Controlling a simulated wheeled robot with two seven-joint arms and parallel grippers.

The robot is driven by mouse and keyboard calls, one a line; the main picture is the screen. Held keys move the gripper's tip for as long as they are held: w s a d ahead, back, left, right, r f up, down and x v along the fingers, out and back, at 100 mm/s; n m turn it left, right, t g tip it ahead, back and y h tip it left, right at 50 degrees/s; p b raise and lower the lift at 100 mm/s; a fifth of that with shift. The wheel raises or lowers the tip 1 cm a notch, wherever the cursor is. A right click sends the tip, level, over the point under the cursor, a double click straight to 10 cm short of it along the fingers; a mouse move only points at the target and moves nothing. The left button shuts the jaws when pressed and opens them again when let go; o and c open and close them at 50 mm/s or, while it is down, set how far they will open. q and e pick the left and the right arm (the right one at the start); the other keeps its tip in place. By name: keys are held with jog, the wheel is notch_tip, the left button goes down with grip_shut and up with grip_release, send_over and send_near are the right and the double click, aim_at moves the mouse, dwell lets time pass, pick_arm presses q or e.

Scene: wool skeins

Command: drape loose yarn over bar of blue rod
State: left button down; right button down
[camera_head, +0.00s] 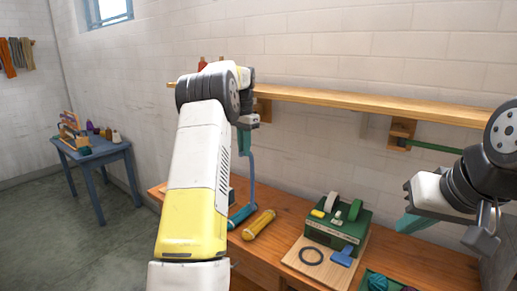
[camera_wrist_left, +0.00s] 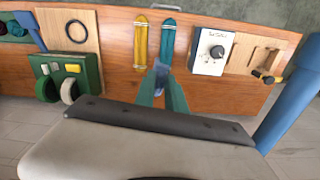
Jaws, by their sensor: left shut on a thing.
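The teal skein (camera_wrist_left: 168,42) lies beyond the fingers there.
A yellow skein (camera_head: 258,225) lies beside the teal one. A green box (camera_head: 338,222) and a black ring (camera_head: 311,256) are to the right. A wooden shelf (camera_head: 350,99) runs along the wall, with a green rod (camera_head: 430,145) below. A thick blue piece (camera_wrist_left: 291,95) crosses the wrist view's right side.

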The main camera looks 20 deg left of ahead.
pick_arm(q)
jog(key=c, duration=1.3)
grip_release()
jog(key=shift+o, duration=0.2)
jog(key=o, duration=1)
notch_tip(320, 180, up, 6)
jog(key=shift+f, duration=0.25)
